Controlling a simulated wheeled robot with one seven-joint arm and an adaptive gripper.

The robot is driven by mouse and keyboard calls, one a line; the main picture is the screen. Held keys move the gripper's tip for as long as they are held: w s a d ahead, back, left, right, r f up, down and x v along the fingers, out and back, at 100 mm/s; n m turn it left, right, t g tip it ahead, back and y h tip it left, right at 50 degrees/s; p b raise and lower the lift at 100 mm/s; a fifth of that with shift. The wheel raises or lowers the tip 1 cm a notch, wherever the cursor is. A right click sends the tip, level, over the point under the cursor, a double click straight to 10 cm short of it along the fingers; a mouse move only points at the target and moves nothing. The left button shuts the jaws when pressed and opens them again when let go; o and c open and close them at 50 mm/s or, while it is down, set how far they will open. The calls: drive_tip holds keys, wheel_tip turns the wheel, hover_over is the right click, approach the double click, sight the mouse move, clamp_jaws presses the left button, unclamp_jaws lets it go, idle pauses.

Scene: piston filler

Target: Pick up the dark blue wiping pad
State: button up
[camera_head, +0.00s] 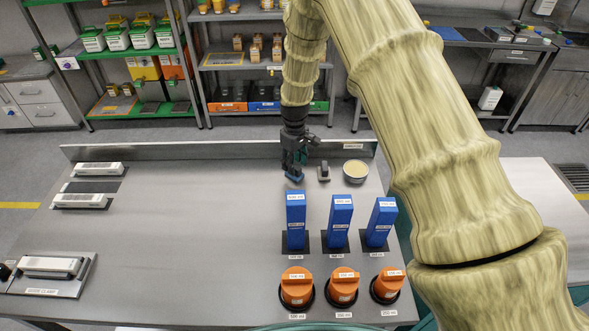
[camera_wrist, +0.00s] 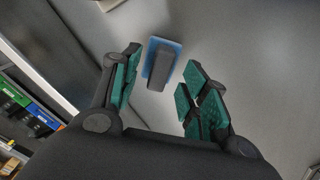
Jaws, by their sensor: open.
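The dark blue wiping pad (camera_wrist: 174,47) has a blue base and a dark grey block-shaped handle (camera_wrist: 157,76). In the wrist view it lies on the grey worktop, just ahead of and between my fingertips. My gripper (camera_wrist: 161,82) is open, with green finger pads on both sides of the handle's near end and clear of it. In the head view my gripper (camera_head: 294,163) points down over the pad (camera_head: 293,178) near the back of the table. It hides most of the pad there.
A small grey item (camera_head: 323,173) and a bowl (camera_head: 355,171) stand right of my gripper. Blue boxes (camera_head: 338,222) and orange containers (camera_head: 343,288) stand in front. A raised back edge (camera_head: 200,150) runs behind. The table's middle left is clear.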

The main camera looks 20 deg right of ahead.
drive_tip(key=shift+f+p, duration=0.4)
drive_tip(key=shift+f, duration=0.9)
clamp_jaws()
drive_tip(key=shift+r, duration=0.15)
